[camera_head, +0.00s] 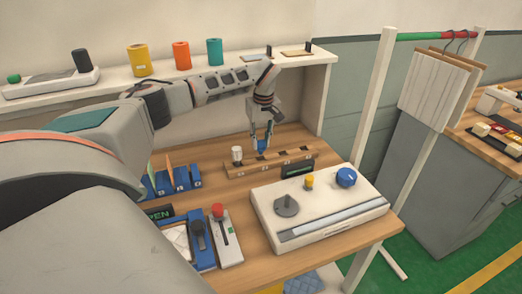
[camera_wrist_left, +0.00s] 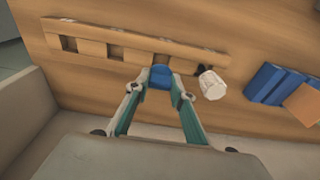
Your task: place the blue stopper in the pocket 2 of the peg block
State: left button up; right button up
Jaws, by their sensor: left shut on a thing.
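The wooden peg block (camera_head: 232,170) lies along the back of the table; it also shows in the left wrist view (camera_wrist_left: 90,36) with square dark pockets. My left gripper (camera_head: 262,142) points down over the block, shut on the blue stopper (camera_head: 262,146). In the left wrist view the blue stopper (camera_wrist_left: 160,77) sits between the fingertips (camera_wrist_left: 160,80), beside the pocket nearest the white stopper (camera_wrist_left: 212,84). I cannot tell whether its lower end is inside that pocket. The white stopper stands at the block's left end in the head view (camera_head: 237,153). My right gripper is not in view.
A small dark display (camera_head: 298,167) stands close in front of the block. A white control box (camera_head: 318,212) with knobs fills the table's front right. Blue holders (camera_head: 178,180) stand left of the block. A shelf (camera_head: 300,62) runs behind.

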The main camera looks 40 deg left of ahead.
aim_at(262, 144)
pick_arm(q)
jog(key=shift+f, duration=1.95)
jog(key=shift+f, duration=0.15)
jog(key=o, duration=0.9)
jog(key=r, duration=0.4)
jog(key=d+r, duration=0.1)
jog(key=r, duration=0.7)
jog(key=shift+s+d+r, duration=0.15)
jog(key=shift+s, duration=0.2)
jog(key=shift+s, duration=0.1)
